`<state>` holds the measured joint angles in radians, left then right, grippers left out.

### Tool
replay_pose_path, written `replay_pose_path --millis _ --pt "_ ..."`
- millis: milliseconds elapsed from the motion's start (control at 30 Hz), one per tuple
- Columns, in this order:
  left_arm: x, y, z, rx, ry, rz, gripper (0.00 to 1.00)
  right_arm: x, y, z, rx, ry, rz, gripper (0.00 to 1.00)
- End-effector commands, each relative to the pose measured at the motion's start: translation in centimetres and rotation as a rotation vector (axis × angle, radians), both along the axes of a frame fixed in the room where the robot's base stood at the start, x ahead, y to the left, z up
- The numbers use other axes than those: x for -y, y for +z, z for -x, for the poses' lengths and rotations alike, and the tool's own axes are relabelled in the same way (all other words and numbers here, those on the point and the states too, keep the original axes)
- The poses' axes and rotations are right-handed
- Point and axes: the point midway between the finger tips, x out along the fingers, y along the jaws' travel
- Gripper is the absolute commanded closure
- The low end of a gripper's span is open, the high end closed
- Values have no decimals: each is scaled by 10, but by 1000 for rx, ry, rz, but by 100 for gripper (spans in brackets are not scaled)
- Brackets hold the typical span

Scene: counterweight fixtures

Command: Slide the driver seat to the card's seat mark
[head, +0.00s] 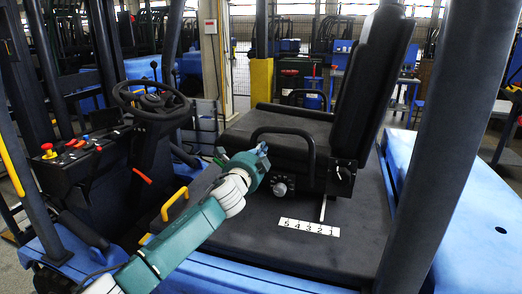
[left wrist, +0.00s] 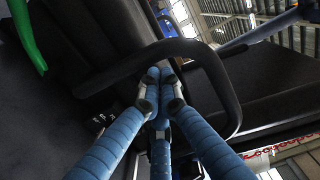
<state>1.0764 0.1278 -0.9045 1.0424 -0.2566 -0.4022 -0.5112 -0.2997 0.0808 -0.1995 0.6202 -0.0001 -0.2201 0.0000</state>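The black driver seat (head: 275,135) stands on the dark floor plate, with a tall backrest and a looped armrest (head: 312,150) on its near side. A white scale strip (head: 309,227) marked 5 4 3 2 1 lies on the plate below. A thin pale pointer (head: 323,208) under the seat ends near the 2 on the strip. My left gripper (head: 263,155) is at the front of the armrest. In the left wrist view the fingertips (left wrist: 158,80) are together beside the armrest bar (left wrist: 215,75), with nothing visible between them. My right gripper and the card are not seen.
The steering wheel (head: 151,100) and a console (head: 85,155) with coloured levers stand at left. A yellow handle (head: 174,204) rises in front of the seat. A dark post (head: 435,150) stands at right. A round knob (head: 280,188) is on the seat base.

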Motion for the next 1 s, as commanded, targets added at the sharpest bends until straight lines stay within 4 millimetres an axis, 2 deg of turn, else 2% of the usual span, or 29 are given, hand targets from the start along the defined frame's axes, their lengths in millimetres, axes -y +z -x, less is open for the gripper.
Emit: replay_pose_path --millis 533,1000 --pt "-1 0 0 0 0 0 100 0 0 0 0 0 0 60" --pt "-16 0 -5 -1 4 -1 100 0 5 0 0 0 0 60"
